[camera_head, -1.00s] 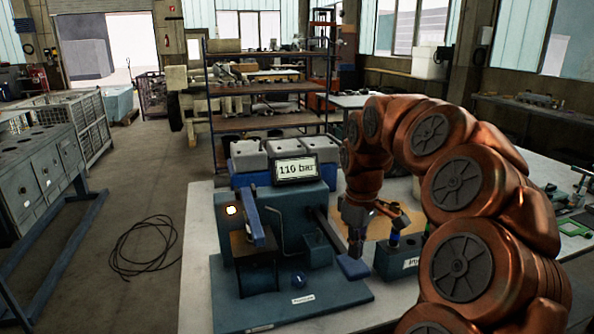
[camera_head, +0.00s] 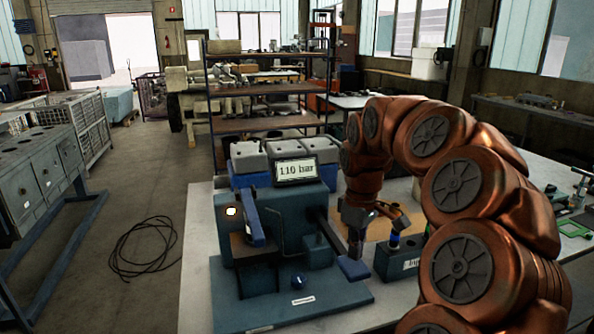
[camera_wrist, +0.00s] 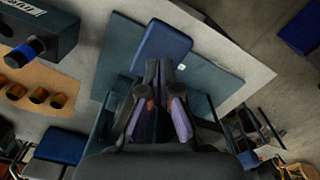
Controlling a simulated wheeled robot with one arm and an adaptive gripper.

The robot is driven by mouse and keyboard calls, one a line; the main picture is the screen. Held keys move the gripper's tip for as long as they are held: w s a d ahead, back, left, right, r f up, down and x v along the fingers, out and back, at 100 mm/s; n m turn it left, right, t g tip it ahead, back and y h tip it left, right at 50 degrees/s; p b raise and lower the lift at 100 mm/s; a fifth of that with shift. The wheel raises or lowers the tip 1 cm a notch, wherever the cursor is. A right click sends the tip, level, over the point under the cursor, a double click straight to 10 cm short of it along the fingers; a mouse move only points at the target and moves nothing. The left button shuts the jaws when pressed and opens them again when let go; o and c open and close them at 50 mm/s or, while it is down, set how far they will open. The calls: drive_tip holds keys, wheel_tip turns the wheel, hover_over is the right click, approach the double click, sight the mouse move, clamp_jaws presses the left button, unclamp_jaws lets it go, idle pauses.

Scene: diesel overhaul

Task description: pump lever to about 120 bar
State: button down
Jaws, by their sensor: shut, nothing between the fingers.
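The blue test pump (camera_head: 290,225) stands on its blue base plate. Its display (camera_head: 296,170) reads 110 bar. The pump lever (camera_head: 328,233) slopes down to the right and ends in a blue pad (camera_head: 353,268). My gripper (camera_head: 357,254) is shut and empty, pointing down at the lever's pad end. In the wrist view the closed fingertips (camera_wrist: 165,66) lie over the near edge of the pad (camera_wrist: 162,42). I cannot tell whether they touch it.
A dark block with a label (camera_head: 398,258) and a blue-ringed part stands just right of my gripper. A brown board (camera_wrist: 38,88) with several round parts lies beside it. Grey-white containers (camera_head: 248,155) stand behind the pump. A cable coil (camera_head: 143,250) lies on the floor.

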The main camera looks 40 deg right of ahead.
drive_tip(key=shift+w+f+b, duration=0.1)
drive_tip(key=shift+f+b, duration=0.85)
drive_tip(key=shift+f, duration=0.45)
drive_tip(key=shift+r, duration=0.1)
drive_tip(key=shift+s+a+r+p, duration=0.1)
drive_tip(key=shift+s+r+p, duration=0.1)
drive_tip(key=shift+r, duration=0.5)
drive_tip(key=shift+s+r+p, duration=0.2)
drive_tip(key=shift+r, duration=0.45)
drive_tip(key=shift+r+p, duration=0.75)
drive_tip(key=shift+r, duration=1.2)
